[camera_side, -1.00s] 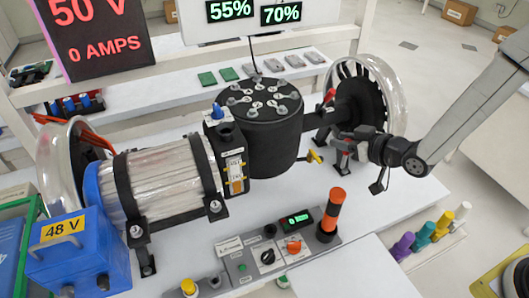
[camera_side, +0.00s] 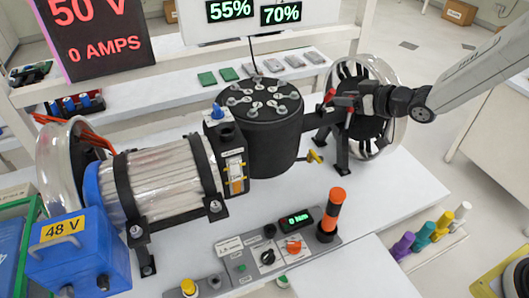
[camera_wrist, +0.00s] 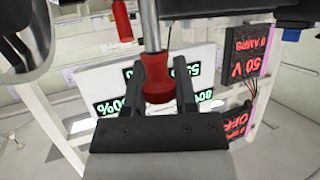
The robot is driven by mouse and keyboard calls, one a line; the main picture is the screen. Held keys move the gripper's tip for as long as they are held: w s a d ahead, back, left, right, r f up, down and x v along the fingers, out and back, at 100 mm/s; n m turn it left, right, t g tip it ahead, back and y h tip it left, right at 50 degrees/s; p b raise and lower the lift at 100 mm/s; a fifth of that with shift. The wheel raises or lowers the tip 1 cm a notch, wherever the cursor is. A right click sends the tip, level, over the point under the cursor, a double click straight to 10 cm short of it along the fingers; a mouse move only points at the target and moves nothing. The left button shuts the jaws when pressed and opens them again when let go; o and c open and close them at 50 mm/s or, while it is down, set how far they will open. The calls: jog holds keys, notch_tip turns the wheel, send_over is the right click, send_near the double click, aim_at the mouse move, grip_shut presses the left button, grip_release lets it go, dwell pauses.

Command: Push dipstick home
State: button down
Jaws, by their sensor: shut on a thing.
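My gripper (camera_side: 352,101) is beside the wheel at the right end of the rig. In the wrist view its two dark fingers (camera_wrist: 160,88) are closed around the red handle (camera_wrist: 156,75) of a metal rod (camera_wrist: 151,25). The rod runs out of the top of that view, so its far end is hidden. I cannot tell whether this rod is the dipstick. A small yellow handle (camera_side: 315,157) sticks out low on the right of the black drum (camera_side: 262,135), apart from my gripper; it may be the dipstick.
Another red handle (camera_side: 329,97) stands just left of my gripper, and it also shows in the wrist view (camera_wrist: 122,20). The clear-rimmed wheel (camera_side: 384,132) is close behind my gripper. A control panel (camera_side: 265,255) with an orange-topped post (camera_side: 332,210) lies in front.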

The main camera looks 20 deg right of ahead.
jog(key=w+a+r+n+y, duration=0.1)
jog(key=a, duration=0.3)
jog(key=w+a+r+n+g+y, duration=0.1)
jog(key=a+r, duration=0.1)
jog(key=a, duration=0.3)
jog(key=a+r+n+g+y, duration=0.1)
jog(key=a+r, duration=0.1)
jog(key=a, duration=0.2)
jog(key=shift+w+a+y, duration=0.2)
jog(key=shift+w+y, duration=0.1)
jog(key=shift+w, duration=0.1)
jog(key=s+a+r+n+g+y, duration=0.1)
jog(key=a+r, duration=0.3)
jog(key=a, duration=0.4)
jog(key=a+r+n+g+y, duration=0.1)
jog(key=a+r, duration=0.3)
jog(key=a, duration=0.5)
jog(key=shift+s+n+g, duration=0.3)
jog(key=shift+s+n, duration=0.1)
jog(key=shift+n, duration=0.3)
jog(key=shift+d+f, duration=0.15)
jog(key=shift+f, duration=2.05)
jog(key=shift+f, duration=1.55)
jog(key=shift+c, duration=1.6)
grip_release()
jog(key=shift+r, duration=0.1)
